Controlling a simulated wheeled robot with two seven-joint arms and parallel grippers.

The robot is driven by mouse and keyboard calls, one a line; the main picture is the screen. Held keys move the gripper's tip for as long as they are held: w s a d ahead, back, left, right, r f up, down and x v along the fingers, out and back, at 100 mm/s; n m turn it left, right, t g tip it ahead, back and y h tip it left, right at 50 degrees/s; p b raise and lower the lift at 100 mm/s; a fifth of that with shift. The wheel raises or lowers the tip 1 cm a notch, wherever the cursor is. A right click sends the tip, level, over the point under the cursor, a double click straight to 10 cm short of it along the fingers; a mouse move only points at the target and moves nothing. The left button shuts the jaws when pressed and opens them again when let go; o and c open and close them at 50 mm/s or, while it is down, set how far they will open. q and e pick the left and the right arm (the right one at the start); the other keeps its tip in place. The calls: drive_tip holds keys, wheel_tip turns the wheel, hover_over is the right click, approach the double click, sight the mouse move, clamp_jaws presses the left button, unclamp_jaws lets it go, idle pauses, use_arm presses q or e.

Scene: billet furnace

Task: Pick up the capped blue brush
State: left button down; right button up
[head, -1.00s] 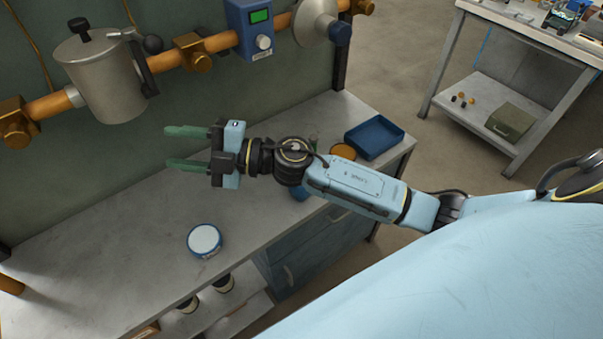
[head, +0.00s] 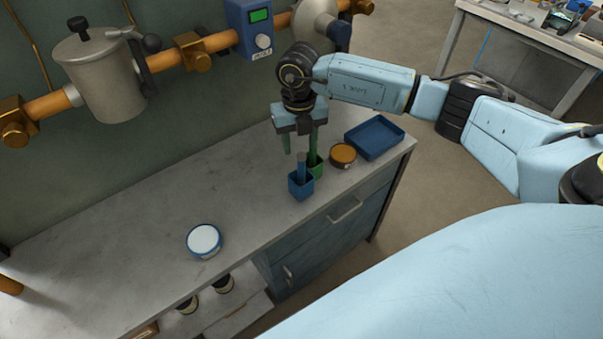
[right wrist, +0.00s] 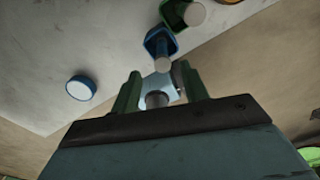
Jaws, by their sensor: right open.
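A blue brush (head: 301,165) stands upright in a small square blue cup (head: 300,188) near the front edge of the bench. My right gripper (head: 300,148) points down, open and empty, just above and behind the blue cup. Its green fingers also show in the right wrist view (right wrist: 158,72), apart from each other. My left gripper is not in view.
A green cup (head: 316,170) holding another upright item stands right beside the blue cup. An orange-topped round tin (head: 343,154) and a blue tray (head: 374,137) are to the right. A white-topped round tin (head: 204,241) is at left. A pipe with a metal pot (head: 103,80) runs behind.

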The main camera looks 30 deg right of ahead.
sight(300, 155)
wheel_tip(300, 155, down, 4)
drive_tip(key=shift+f, duration=0.25)
wheel_tip(300, 155, down, 5)
drive_tip(key=shift+s+d+f, duration=0.1)
drive_tip(key=shift+d, duration=0.05)
clamp_jaws()
idle(0.3)
wheel_tip(300, 155, up, 10)
drive_tip(key=shift+r, duration=0.1)
idle(0.4)
